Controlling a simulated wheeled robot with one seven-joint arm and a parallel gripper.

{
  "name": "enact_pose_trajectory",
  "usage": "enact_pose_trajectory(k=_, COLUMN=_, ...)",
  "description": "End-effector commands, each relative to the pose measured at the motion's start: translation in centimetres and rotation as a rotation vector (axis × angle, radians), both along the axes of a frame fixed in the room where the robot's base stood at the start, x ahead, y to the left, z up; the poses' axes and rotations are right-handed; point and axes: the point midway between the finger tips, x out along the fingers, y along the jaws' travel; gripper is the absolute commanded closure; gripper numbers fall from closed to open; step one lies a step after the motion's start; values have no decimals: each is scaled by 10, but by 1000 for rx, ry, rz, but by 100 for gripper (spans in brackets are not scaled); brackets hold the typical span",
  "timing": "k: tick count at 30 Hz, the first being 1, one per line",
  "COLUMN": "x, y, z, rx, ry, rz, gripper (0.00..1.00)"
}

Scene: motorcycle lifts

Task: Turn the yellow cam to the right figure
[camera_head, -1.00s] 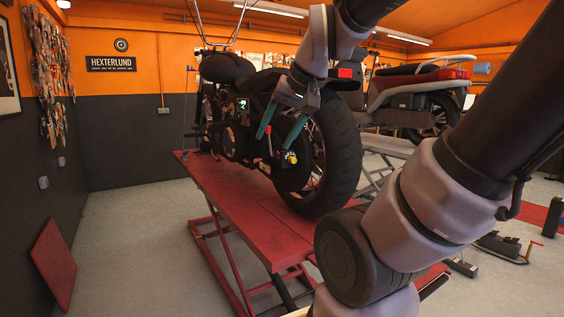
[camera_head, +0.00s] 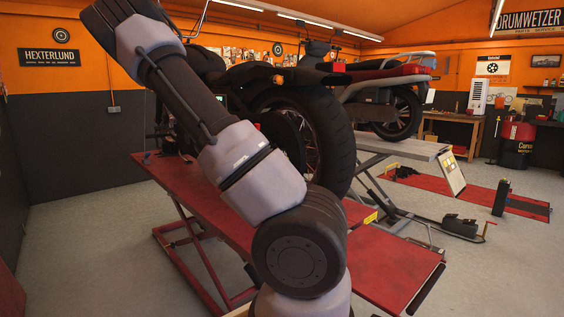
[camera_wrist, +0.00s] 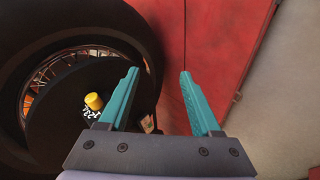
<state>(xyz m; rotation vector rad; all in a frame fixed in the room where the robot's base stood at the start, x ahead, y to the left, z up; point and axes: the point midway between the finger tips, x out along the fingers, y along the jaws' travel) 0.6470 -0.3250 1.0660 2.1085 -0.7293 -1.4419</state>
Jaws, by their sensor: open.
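The yellow cam (camera_wrist: 94,101) shows in the wrist view as a small yellow knob on a dark disc (camera_wrist: 60,125) at the wheel hub. White figures (camera_wrist: 92,113) lie just below it, too small to read surely. My gripper (camera_wrist: 159,72) has two teal fingers held apart with nothing between them. It is to the right of the cam, apart from it, with the left finger nearer. In the head view the cam and my gripper are hidden behind my own arm.
The black motorcycle's rear tyre (camera_head: 338,140) stands on the red lift (camera_head: 385,262). A second motorcycle (camera_head: 390,95) stands on another lift at the right. Grey floor (camera_head: 480,270) is clear at front right. A red panel (camera_wrist: 205,35) lies beyond the fingers in the wrist view.

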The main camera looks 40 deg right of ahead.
Motion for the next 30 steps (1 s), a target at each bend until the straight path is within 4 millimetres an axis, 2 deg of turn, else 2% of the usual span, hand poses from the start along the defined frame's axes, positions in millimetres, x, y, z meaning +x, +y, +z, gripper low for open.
enact_pose_trajectory(k=1, x=5, y=-12, z=9, rx=-110, ry=21, rz=37, gripper=35)
enact_pose_trajectory(k=4, x=17, y=-28, z=35, rx=-294, ry=43, rz=105, gripper=35)
enact_pose_trajectory(k=9, x=35, y=-35, z=74, rx=-514, ry=64, rz=195, gripper=35)
enact_pose_trajectory(k=12, x=42, y=-34, z=87, rx=-578, ry=69, rz=221, gripper=35)
enact_pose_trajectory(k=17, x=48, y=-42, z=90, rx=-604, ry=71, rz=231, gripper=35)
enact_pose_trajectory(k=30, x=81, y=-108, z=71, rx=-598, ry=71, rz=228, gripper=35)
